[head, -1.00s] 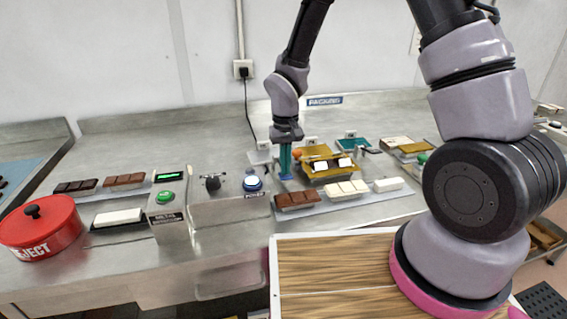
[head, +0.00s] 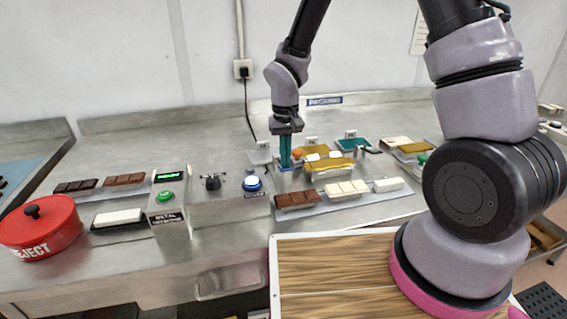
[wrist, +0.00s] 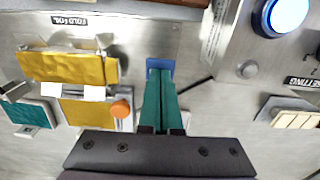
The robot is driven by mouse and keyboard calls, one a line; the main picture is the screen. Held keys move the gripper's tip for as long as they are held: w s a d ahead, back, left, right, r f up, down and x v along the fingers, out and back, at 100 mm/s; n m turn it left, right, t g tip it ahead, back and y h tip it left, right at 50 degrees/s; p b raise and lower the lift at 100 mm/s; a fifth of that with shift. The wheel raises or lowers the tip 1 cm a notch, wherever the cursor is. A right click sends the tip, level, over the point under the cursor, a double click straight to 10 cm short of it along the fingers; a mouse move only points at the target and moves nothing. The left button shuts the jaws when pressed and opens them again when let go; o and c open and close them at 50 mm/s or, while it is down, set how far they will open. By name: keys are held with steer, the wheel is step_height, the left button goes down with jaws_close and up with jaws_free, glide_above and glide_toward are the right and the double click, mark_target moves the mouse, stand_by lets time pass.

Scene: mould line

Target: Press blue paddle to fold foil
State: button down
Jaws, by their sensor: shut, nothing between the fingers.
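The blue paddle (wrist: 160,65) shows at the tips of my gripper in the wrist view; in the head view only a little blue shows under the fingers. My gripper (head: 285,166) is shut and empty, teal fingers pointing down. Its fingertips (wrist: 158,78) overlap the paddle in the wrist view and seem to touch it, though contact is not clear. Beside them is the gold foil (head: 328,164); in the wrist view a raised front gold flap (wrist: 68,67) and a gold sheet (wrist: 88,112) show, with white pieces between them.
An orange knob (wrist: 121,109) sits close beside the fingers. A lit blue button (head: 252,184) stands to the left. Chocolate bars, brown (head: 298,199) and white (head: 346,188), lie in front. A red reject pot (head: 40,228) is at far left.

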steer(key=shift+r, duration=3.2)
steer(key=s+d+r+m+t+y, duration=0.1)
steer(key=d+r+m, duration=0.1)
steer(key=d+r, duration=0.5)
steer(key=s+d+r+m+t, duration=0.15)
steer(key=d+r, duration=0.25)
steer(key=r, duration=0.5)
steer(key=s+d+r+m+t+y, duration=0.1)
steer(key=s+d+r+m+t, duration=0.2)
steer(key=s+d+r, duration=0.5)
steer(key=s+r+t, duration=0.1)
steer(key=s+r, duration=0.1)
steer(key=s, duration=0.1)
steer(key=shift+s+d+r+t, duration=0.15)
steer(key=shift+d+r+t, duration=0.05)
steer(key=shift+d+t, duration=0.15)
